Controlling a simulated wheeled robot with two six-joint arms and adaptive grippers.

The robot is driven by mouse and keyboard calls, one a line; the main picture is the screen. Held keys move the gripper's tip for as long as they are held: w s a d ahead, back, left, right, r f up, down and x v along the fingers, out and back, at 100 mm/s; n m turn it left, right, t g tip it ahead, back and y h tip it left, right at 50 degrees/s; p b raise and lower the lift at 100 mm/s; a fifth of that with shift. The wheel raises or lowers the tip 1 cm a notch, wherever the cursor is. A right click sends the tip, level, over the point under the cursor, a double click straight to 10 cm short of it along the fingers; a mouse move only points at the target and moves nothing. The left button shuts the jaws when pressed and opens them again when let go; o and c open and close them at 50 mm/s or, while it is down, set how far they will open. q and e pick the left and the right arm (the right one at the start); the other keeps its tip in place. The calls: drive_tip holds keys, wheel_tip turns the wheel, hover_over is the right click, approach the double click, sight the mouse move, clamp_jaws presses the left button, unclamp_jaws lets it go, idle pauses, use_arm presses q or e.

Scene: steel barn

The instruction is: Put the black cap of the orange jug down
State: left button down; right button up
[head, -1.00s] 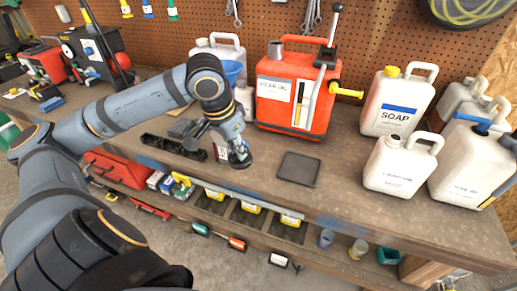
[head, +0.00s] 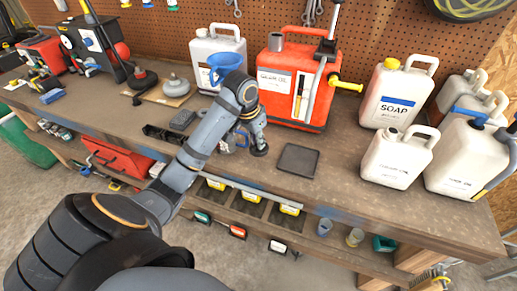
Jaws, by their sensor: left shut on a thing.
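The orange jug (head: 289,88) stands on the workbench against the pegboard, with a grey neck (head: 277,42) at its top left. My left gripper (head: 260,143) is in front of the jug, low over the bench, pointing down. It is shut on a small black piece, seemingly the black cap (head: 260,151), at its fingertips. The fingers partly hide the cap, and I cannot tell whether it touches the bench. A flat dark square tray (head: 298,160) lies just right of the gripper. My right gripper is not in view.
White jugs (head: 397,157) and a soap jug (head: 398,97) stand to the right. A white jug with a blue funnel (head: 224,65) stands behind my arm. A dark holder (head: 165,135) lies left of the gripper.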

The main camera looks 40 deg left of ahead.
sight(252, 151)
use_arm(q)
drive_tip(key=shift+w+f, duration=0.2)
drive_tip(key=shift+f, duration=0.1)
drive_tip(key=shift+s+x, duration=0.1)
drive_tip(key=shift+x, duration=0.7)
drive_tip(key=shift+s+x, duration=0.15)
drive_tip(key=shift+x, duration=0.7)
drive_tip(key=shift+a+f, duration=0.1)
drive_tip(key=c, duration=1.4)
unclamp_jaws()
drive_tip(key=shift+f, duration=0.1)
drive_tip(key=v, duration=0.5)
drive_tip(key=shift+r+p, duration=0.3)
drive_tip(key=p+v, duration=0.4)
drive_tip(key=v, duration=0.2)
drive_tip(key=shift+r, duration=0.3)
